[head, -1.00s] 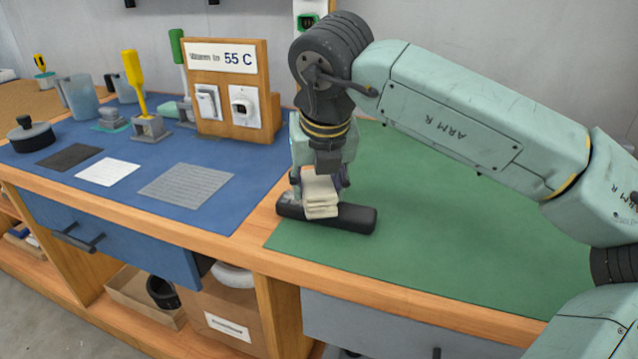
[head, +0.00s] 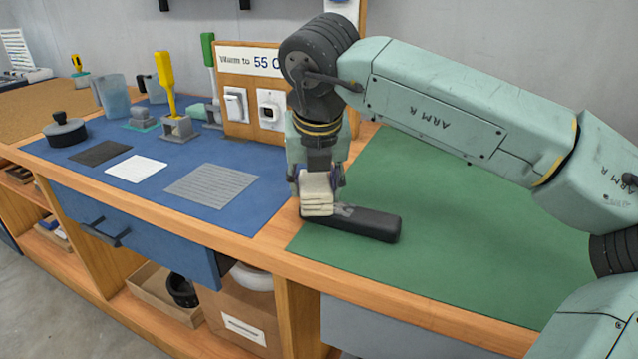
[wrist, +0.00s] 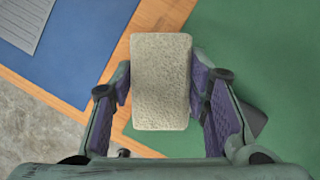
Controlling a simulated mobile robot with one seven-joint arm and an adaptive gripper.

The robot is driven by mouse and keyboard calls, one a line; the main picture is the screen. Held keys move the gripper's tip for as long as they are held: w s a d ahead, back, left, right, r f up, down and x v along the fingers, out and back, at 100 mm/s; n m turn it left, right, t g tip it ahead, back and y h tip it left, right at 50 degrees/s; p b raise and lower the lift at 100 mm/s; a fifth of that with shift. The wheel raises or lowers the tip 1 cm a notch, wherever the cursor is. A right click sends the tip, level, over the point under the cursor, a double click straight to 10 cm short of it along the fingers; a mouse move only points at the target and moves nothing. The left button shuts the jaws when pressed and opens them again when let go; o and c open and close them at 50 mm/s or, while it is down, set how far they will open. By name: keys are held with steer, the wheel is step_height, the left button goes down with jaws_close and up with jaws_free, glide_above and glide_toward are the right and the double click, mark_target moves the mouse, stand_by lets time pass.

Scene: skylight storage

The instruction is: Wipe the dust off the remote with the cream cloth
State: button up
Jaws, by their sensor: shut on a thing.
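The cream cloth (head: 317,193) is a folded pad held in my gripper (head: 317,178). In the wrist view the cloth (wrist: 161,82) sits between the two purple-padded fingers of my gripper (wrist: 163,95). The remote (head: 368,224) is a long dark bar lying on the green mat near the bench's front edge. The cloth is over the remote's left end and appears to touch it, hiding that end. A pale grey dust patch (head: 345,209) shows on the remote just right of the cloth. A dark corner of the remote (wrist: 256,118) shows beside the right finger in the wrist view.
The green mat (head: 470,220) is clear to the right. On the blue mat (head: 235,212) at left lie a grey ribbed sheet (head: 211,185), a white sheet (head: 136,168) and a dark sheet (head: 100,152). A wooden switch panel (head: 253,95) stands behind my gripper.

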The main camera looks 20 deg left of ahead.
steer(key=shift+a, duration=1.95)
steer(key=shift+d+f, duration=0.1)
steer(key=shift+d+b, duration=0.6)
steer(key=shift+d, duration=1.55)
steer(key=shift+d, duration=0.1)
steer(key=shift+d+b, duration=0.35)
steer(key=shift+d, duration=1.75)
steer(key=shift+d, duration=2.2)
steer(key=shift+r, duration=0.2)
